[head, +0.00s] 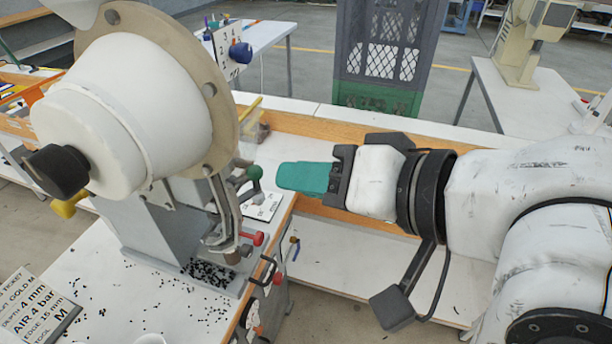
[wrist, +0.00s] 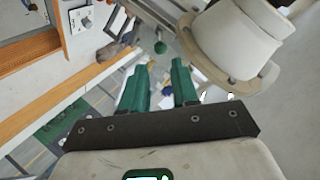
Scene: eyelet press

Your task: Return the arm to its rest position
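My arm reaches in from the right in the head view, with my gripper (head: 305,177) pointing left toward the eyelet press. In the wrist view the two green fingers of my gripper (wrist: 160,88) stand apart with nothing held between them. The eyelet press (head: 130,110), with a large white drum and a tan flange, stands on a white table at the left. It also shows in the wrist view (wrist: 235,40) at the upper right. The fingertips are to the right of the press's green knob (head: 254,173), apart from it.
The press table (head: 95,275) holds scattered black eyelets (head: 210,273) and a printed job card (head: 38,305). Red-knobbed levers (head: 258,238) jut from the press side. A wood-edged bench (head: 335,250) lies under my gripper. A dark mesh crate (head: 385,55) stands behind.

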